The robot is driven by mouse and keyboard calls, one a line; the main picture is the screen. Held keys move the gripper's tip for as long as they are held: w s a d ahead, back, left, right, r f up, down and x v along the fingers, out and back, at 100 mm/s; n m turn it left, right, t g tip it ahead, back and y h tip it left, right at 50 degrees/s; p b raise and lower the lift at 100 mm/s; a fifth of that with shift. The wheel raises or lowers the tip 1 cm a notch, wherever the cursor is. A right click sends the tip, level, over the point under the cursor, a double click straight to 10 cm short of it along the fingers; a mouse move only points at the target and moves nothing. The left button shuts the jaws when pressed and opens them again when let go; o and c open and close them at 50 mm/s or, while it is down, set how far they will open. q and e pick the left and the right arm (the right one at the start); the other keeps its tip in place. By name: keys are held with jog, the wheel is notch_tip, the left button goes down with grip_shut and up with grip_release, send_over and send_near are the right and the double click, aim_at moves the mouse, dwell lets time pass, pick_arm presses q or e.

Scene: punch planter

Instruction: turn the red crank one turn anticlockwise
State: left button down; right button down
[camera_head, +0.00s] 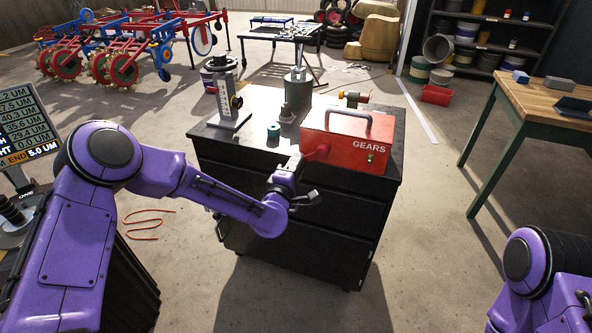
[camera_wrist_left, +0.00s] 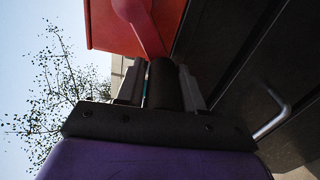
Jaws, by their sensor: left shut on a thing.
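The red box marked GEARS (camera_head: 338,145) stands on the dark cabinet, and its red side also shows in the left wrist view (camera_wrist_left: 105,30). The red crank (camera_head: 317,151) is at the box's left front side. Its arm (camera_wrist_left: 143,28) runs down to a dark grip (camera_wrist_left: 165,85) in the left wrist view. My left gripper (camera_head: 297,164) is at the crank, below and left of the box. Its two fingers are shut on that grip, one on each side. In the head view the fingers and grip are small and partly hidden by my wrist. My right gripper is out of view.
On the cabinet top (camera_head: 258,152), a gauge stand (camera_head: 224,95), a grey cylinder (camera_head: 298,92) and a small teal piece (camera_head: 273,131) stand beside the box. The cabinet's handle (camera_wrist_left: 272,118) shows near my left wrist. A wooden-topped table (camera_head: 555,100) stands at right, with open floor between.

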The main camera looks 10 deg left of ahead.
pick_arm(q)
jog(key=d+f+n+b, duration=0.3)
jog(key=d+n+b, duration=0.3)
jog(key=n+b, duration=0.3)
jog(key=shift+s+f+n+b, duration=0.3)
jog(key=shift+s+f+n, duration=0.05)
jog(key=shift+s+n, duration=0.15)
jog(key=shift+d+r, duration=0.1)
jog(key=shift+r, duration=0.05)
jog(key=c, duration=0.8)
grip_release()
jog(key=shift+w, duration=0.1)
jog(key=shift+r, duration=0.1)
